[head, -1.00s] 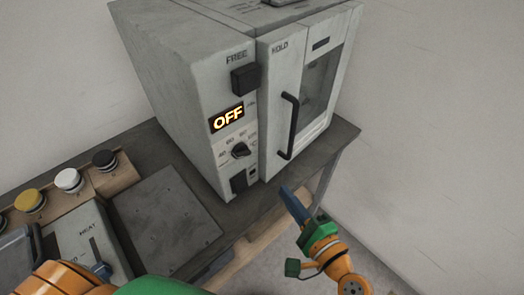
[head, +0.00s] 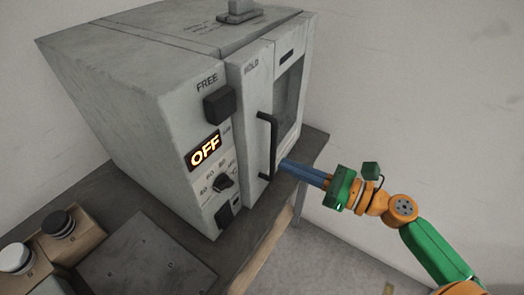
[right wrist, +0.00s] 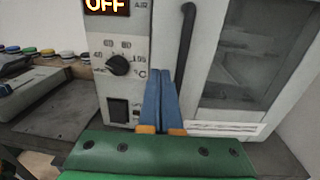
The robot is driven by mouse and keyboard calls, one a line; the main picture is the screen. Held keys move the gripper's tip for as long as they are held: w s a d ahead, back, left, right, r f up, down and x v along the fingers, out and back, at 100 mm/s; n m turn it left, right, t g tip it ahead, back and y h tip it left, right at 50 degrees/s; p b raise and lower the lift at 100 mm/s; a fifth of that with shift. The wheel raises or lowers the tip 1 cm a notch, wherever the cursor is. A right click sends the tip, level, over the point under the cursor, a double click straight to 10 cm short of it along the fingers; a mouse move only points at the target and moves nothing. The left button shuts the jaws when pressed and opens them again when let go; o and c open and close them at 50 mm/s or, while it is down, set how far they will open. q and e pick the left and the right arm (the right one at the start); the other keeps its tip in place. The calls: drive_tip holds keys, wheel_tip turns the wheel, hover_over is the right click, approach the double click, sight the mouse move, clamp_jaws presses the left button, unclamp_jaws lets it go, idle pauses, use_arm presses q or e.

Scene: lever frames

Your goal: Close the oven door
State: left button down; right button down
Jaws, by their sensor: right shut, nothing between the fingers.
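The grey oven (head: 130,75) stands on a dark table, its panel showing a lit OFF. Its door (head: 255,95), with a dark window and a black vertical bar handle (head: 273,145), stands slightly proud of the control panel; I cannot tell how wide any gap is. My right gripper (head: 284,166) has its blue fingers shut and empty, with the tips at the lower end of the handle. In the right wrist view, the fingers (right wrist: 163,76) point at the door's lower part beside the handle (right wrist: 186,45). Whether they touch is unclear. My left gripper is not in view.
A dial (head: 223,183) and black switches are on the oven's front panel. Round buttons (head: 58,223) in a brown box and a flat grey plate (head: 145,260) lie on the table (head: 95,195) at left. Free space lies right of the table.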

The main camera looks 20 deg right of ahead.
sight(250, 151)
drive_tip(key=p+x, duration=0.2)
drive_tip(key=x, duration=0.4)
drive_tip(key=shift+r, duration=0.1)
drive_tip(key=shift+w+a, duration=0.25)
drive_tip(key=shift+a, duration=0.05)
drive_tip(key=shift+w+a, duration=0.2)
drive_tip(key=shift+p+x, duration=0.7)
drive_tip(key=shift+x, duration=0.45)
drive_tip(key=shift+s, duration=0.15)
drive_tip(key=shift+a, duration=0.1)
